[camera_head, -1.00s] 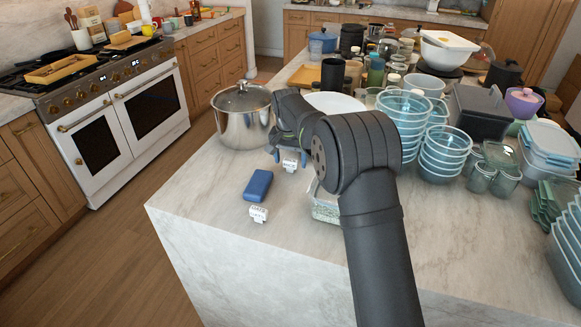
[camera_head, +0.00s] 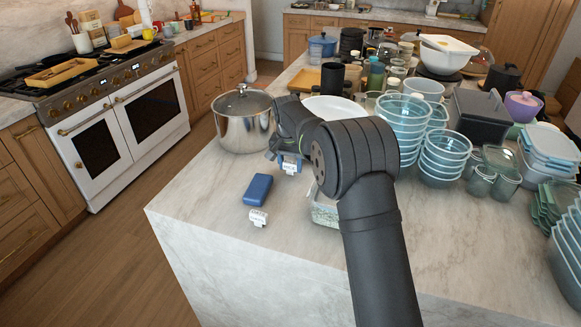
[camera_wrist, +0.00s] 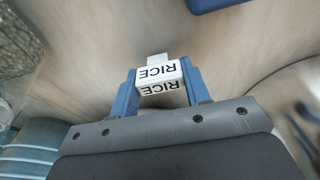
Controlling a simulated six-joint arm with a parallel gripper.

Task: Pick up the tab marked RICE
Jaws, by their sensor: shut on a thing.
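The white tab marked RICE (camera_wrist: 158,74) sits between the two blue fingers of my gripper (camera_wrist: 160,88) in the wrist view, its lettering upside down there. In the head view the tab (camera_head: 291,165) hangs at the tip of my gripper (camera_head: 286,161), beside the steel pot. My gripper is shut on the tab. The tab looks raised a little off the worktop, though the exact gap is hard to tell. A second white tab (camera_head: 258,217) with small, unclear lettering lies nearer the front edge.
A blue block (camera_head: 257,190) lies left of my gripper. A lidded steel pot (camera_head: 243,120) stands behind. A clear container (camera_head: 324,209) is partly hidden by my arm. Stacked glass bowls (camera_head: 443,155) and clutter fill the right and back.

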